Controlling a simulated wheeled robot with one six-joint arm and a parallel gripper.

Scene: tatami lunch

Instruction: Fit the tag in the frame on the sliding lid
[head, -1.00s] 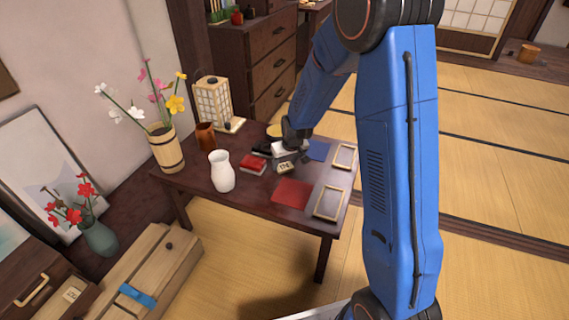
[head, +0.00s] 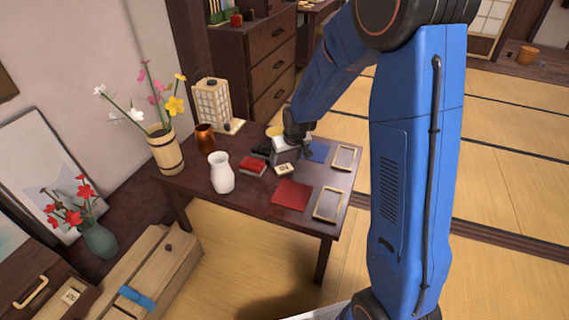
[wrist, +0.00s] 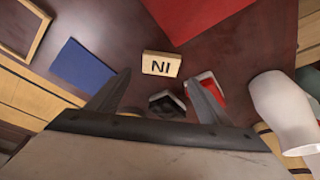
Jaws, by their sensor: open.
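A small pale wooden tag (head: 284,169) lies on the dark low table; in the wrist view (wrist: 161,64) its dark letters look like "NI". My gripper (head: 306,150) is open and empty above the table, behind and right of the tag. In the wrist view its two fingers (wrist: 157,82) are spread, with the tag beyond their tips and apart from them. A pale wooden box (head: 165,262) with a dark knob and a blue strip stands on the floor at lower left. I cannot tell whether it has a frame on its lid.
On the table (head: 262,205) stand a white vase (head: 221,172), a red box (head: 252,166) and a black item (head: 262,150). Red (head: 292,194) and blue (head: 317,151) sheets and two wooden frames (head: 345,157) (head: 317,204) lie right. Another tag (head: 70,297) is at lower left.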

